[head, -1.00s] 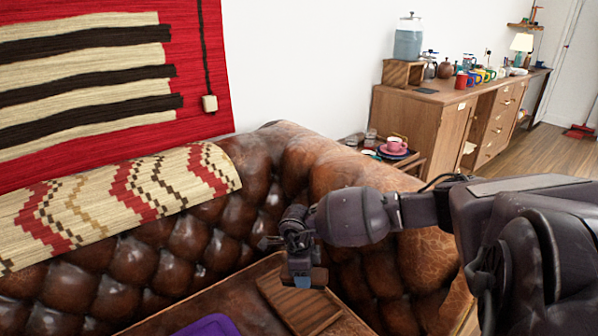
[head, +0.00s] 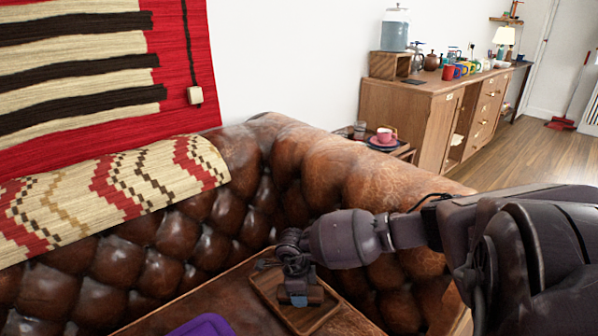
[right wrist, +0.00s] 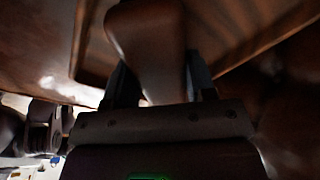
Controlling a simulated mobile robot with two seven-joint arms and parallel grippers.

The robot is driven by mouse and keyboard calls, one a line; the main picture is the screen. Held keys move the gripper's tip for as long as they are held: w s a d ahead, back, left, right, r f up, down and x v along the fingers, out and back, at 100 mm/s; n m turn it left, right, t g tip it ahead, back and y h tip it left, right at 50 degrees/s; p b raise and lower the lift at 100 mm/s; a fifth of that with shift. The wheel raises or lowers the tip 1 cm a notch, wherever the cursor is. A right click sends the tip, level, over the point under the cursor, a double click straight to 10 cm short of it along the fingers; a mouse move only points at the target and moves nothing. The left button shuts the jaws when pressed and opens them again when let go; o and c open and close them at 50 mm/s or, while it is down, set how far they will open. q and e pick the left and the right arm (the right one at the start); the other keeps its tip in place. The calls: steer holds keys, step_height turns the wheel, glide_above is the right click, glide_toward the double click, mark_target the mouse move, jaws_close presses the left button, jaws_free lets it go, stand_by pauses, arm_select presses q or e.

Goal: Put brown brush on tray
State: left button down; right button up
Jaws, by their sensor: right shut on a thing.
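The wooden tray (head: 318,322) is a shallow rectangle with a raised rim and lies on the brown leather seat in the head view. My right gripper (head: 297,298) is over the tray, shut on the brown brush (right wrist: 148,45). In the right wrist view the brush is a smooth brown piece with a rounded end, between the two dark fingers. In the head view the brush is mostly hidden by the gripper. I cannot tell whether it touches the tray. My left gripper is not in view.
A purple item (head: 203,326) lies left of the tray. The tufted leather sofa back (head: 190,240) and arm (head: 345,175) rise behind and right of it. A side table with a pink cup (head: 384,135) and a wooden cabinet (head: 410,110) stand farther back.

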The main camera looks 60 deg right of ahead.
steer(key=shift+f, duration=0.2)
steer(key=o, duration=0.9)
